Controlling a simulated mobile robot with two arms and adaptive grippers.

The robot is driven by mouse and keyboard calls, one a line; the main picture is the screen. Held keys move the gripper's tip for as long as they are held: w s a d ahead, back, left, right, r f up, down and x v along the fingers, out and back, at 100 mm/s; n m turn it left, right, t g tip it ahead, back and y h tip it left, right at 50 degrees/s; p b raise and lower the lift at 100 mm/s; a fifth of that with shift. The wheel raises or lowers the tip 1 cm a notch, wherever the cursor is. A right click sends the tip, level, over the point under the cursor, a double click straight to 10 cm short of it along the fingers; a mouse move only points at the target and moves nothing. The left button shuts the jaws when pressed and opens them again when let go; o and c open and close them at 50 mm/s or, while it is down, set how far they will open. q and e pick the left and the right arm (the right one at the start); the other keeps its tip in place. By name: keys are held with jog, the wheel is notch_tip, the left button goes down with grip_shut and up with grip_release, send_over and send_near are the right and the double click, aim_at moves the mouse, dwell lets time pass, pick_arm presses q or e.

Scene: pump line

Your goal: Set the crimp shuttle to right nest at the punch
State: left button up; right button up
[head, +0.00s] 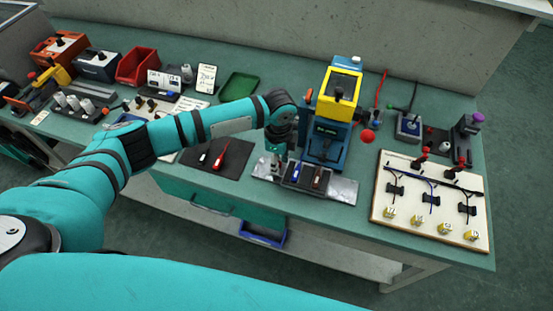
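The punch (327,133) is a blue and yellow press at the back middle of the bench. In front of it the dark crimp shuttle (305,179) sits on a silver plate (343,190). The shuttle has two nests side by side, a blue-marked left one (294,173) and a red-marked right one (318,179). I cannot tell exactly which nest lines up with the punch. My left gripper (276,167) points down at the left end of the shuttle; contact is unclear. Its fingers are too small to read. My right gripper is out of view.
A dark mat (217,158) with red-handled tools lies left of the shuttle. A red ball-ended lever (368,136) stands right of the punch. A wire board (430,200) fills the bench's right front. Bins and boxes, including a red bin (137,66), stand at the back left.

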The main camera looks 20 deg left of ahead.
pick_arm(q)
jog(key=shift+o, duration=1)
notch_tip(320, 180, up, 12)
